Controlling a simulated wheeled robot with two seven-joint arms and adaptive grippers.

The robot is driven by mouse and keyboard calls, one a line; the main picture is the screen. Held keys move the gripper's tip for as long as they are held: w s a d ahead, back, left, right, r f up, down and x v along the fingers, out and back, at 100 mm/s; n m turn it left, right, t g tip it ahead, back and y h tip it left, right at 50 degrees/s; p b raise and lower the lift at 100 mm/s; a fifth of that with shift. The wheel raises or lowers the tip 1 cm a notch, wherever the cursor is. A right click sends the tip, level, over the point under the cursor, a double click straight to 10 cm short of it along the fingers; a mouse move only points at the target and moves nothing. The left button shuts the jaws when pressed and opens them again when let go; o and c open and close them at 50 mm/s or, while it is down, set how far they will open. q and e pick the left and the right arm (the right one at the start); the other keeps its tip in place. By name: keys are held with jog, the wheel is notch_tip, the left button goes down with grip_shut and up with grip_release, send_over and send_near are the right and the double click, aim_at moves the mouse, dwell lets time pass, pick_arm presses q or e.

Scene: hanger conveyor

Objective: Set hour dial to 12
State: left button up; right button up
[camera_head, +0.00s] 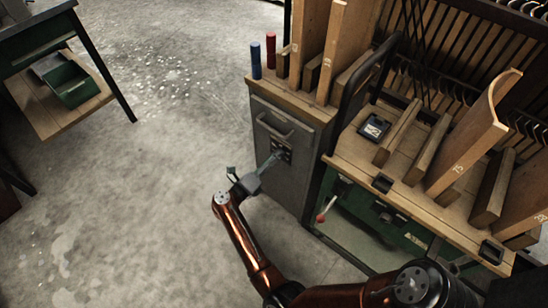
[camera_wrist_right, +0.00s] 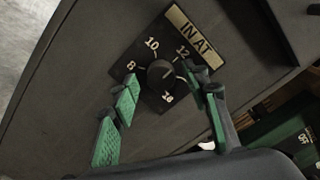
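The hour dial is a dark round knob (camera_wrist_right: 160,73) on a black plate (camera_wrist_right: 150,95) marked 8, 10, 12 and 16, under an "IN AT" label. A finger covers the scale between 12 and 16. I cannot tell for sure which number the knob's mark points at. In the head view the dial plate (camera_head: 282,150) is on the front of the grey cabinet. My right gripper (camera_head: 274,159) reaches the plate; in the wrist view its green-padded fingers (camera_wrist_right: 160,80) stand open on either side of the knob, with a gap at the left. My left gripper is out of view.
The grey cabinet (camera_head: 276,170) has a handle (camera_head: 275,128) above the dial. A blue cylinder (camera_head: 256,60) and a red cylinder (camera_head: 271,50) stand on its top. A wooden rack bench (camera_head: 350,155) with a red-knobbed lever (camera_head: 321,217) is at right.

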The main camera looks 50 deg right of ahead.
jog(key=a, duration=0.7)
jog(key=shift+s+a, duration=0.25)
jog(key=shift+s, duration=0.05)
dwell(0.4)
